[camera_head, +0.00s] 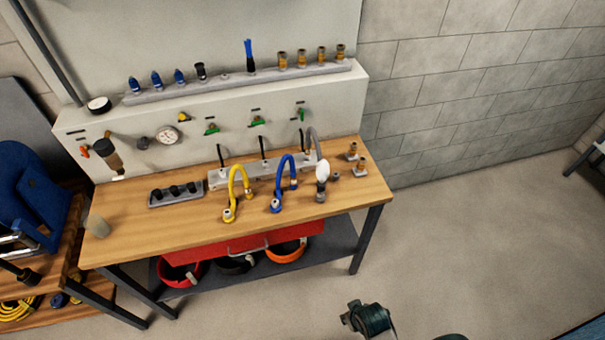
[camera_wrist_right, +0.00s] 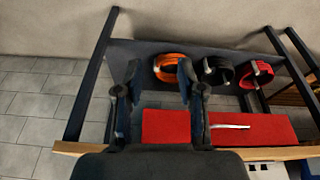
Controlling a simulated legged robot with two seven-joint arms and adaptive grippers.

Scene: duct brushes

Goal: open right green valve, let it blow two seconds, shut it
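The right green valve (camera_head: 301,112) is on the pale panel behind the bench, at the right end of a row. Its small green handle looks upright, while the middle green valve (camera_head: 257,121) and left green valve (camera_head: 211,128) have handles lying more sideways. My right gripper (camera_wrist_right: 160,78) is open and empty in the wrist view, its two fingers apart in front of the bench's lower shelf. It is well away from the valve. A dark part at the bottom of the head view (camera_head: 370,319) seems to be mine. My left gripper is not in view.
A gauge (camera_head: 167,135) is on the panel.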

